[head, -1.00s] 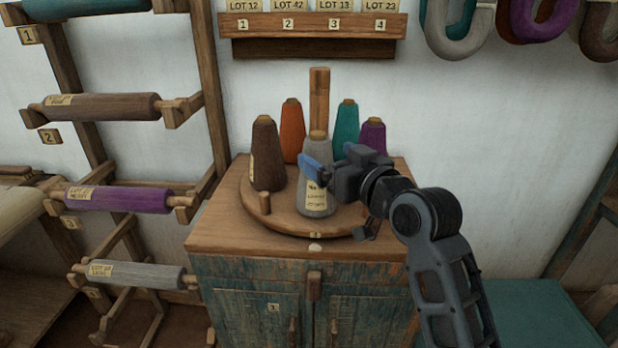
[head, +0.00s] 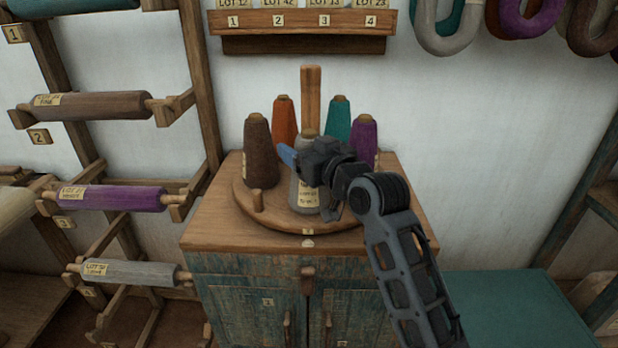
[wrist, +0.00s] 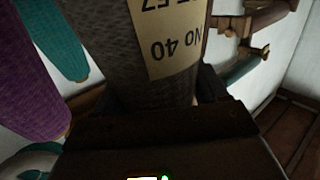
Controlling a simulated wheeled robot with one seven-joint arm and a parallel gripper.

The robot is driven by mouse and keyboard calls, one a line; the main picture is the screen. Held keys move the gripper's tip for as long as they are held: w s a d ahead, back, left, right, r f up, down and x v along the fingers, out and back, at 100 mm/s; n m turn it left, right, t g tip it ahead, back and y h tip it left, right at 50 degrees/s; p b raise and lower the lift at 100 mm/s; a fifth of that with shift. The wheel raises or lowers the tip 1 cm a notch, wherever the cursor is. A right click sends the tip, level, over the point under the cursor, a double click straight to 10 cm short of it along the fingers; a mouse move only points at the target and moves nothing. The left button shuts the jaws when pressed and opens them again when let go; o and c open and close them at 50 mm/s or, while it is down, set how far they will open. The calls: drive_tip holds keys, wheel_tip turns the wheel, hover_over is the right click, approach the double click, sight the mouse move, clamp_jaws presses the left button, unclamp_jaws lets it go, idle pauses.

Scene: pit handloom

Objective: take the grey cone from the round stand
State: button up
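The grey cone (head: 306,195) stands upright at the front of the round wooden stand (head: 257,214). It bears a cream label. My gripper (head: 299,158) is at the cone's upper part, with a blue finger showing just left of it. The gripper hides part of the cone in the head view. In the wrist view the grey cone (wrist: 115,40) fills the middle, close to the palm, its "NO 40" label upside down. Dark fingers flank it on both sides. They look open around it; contact is hard to tell.
A brown cone (head: 260,155) stands left of the grey one. Orange (head: 284,122), teal (head: 338,118) and purple (head: 364,142) cones stand behind and right. A wooden post (head: 311,90) rises from the stand. The cabinet top (head: 205,232) is otherwise bare.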

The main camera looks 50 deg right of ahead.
drive_tip(key=c, duration=1.1)
drive_tip(key=shift+r, duration=0.1)
